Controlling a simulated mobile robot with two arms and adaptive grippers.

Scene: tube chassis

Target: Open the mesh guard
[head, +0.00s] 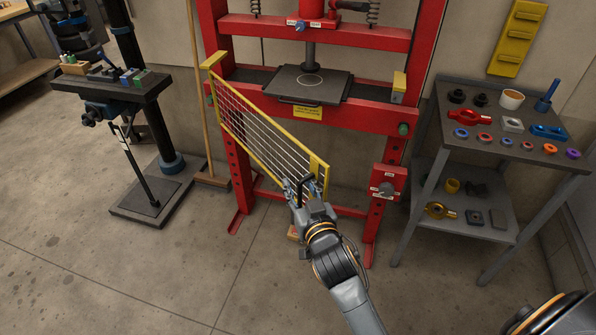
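The yellow-framed mesh guard (262,123) hangs from the left upright of the red press (222,150). It stands swung out at an angle from the press, its free end toward me and lower right in the picture. A black handle (304,183) is at that free end. My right gripper (303,187) is at the handle, with one finger on each side, and appears shut on it. The fingers hide part of the handle. Behind the guard, the dark press plate (308,86) shows uncovered under the ram. My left gripper is not in view.
A grey cart (470,142) with small parts and tools stands right of the press. A red control box (388,183) is on the right upright. A drill press (150,190) and a broom handle (196,80) are on the left. The floor (190,270) in front is mostly clear.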

